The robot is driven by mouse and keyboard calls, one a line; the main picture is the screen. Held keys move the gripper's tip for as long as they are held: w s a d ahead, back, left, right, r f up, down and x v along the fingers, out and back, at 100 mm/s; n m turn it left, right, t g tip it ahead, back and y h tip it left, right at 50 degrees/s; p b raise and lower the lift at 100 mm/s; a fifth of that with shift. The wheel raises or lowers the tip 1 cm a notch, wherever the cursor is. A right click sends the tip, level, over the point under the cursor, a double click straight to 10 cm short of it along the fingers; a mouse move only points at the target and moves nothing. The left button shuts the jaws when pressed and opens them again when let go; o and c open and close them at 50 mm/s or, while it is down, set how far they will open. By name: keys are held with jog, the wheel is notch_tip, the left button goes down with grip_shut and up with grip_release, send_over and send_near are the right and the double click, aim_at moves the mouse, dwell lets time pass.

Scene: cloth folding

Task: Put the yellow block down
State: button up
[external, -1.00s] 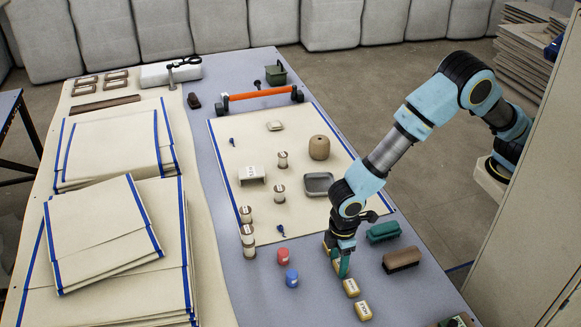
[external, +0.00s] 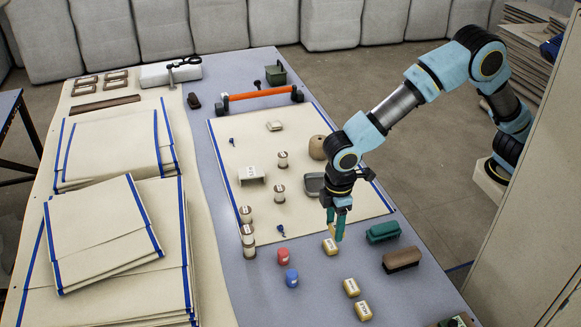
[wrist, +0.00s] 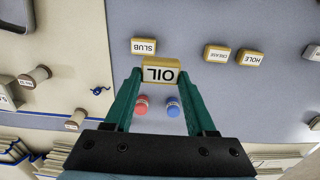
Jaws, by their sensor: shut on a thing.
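My gripper (external: 339,226) is shut on a yellow block (wrist: 161,75) labelled OIL, its text upside down in the wrist view. In the external view only a yellow sliver of this block shows by the green fingers, raised above the grey table. A second yellow block (external: 330,246), labelled SLUB (wrist: 144,46), lies on the table by the cloth's near edge. Two more yellow blocks, CREASE (wrist: 217,53) and HOLE (wrist: 251,58), lie nearer the table's front; they also show in the external view (external: 352,287) (external: 363,311).
A red cylinder (external: 283,256) and a blue one (external: 292,278) stand left of the blocks. A green brush (external: 383,231) and a brown brush (external: 401,259) lie to the right. The cream cloth (external: 225,150) bears several spools. Bare grey table (external: 318,303) lies left of the front blocks.

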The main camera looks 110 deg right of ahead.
jog(key=s+d+p, duration=0.1)
jog(key=d+p, duration=0.1)
jog(key=d, duration=1.2)
jog(key=p, duration=0.2)
send_over(318, 187)
jog(key=f, duration=0.4)
jog(key=shift+d+f, duration=0.2)
jog(key=shift+f, duration=0.1)
jog(key=shift+f+p, duration=0.45)
jog(key=shift+f, duration=1.8)
jog(key=shift+f, duration=0.15)
jog(key=o, duration=1)
jog(key=shift+o, duration=0.3)
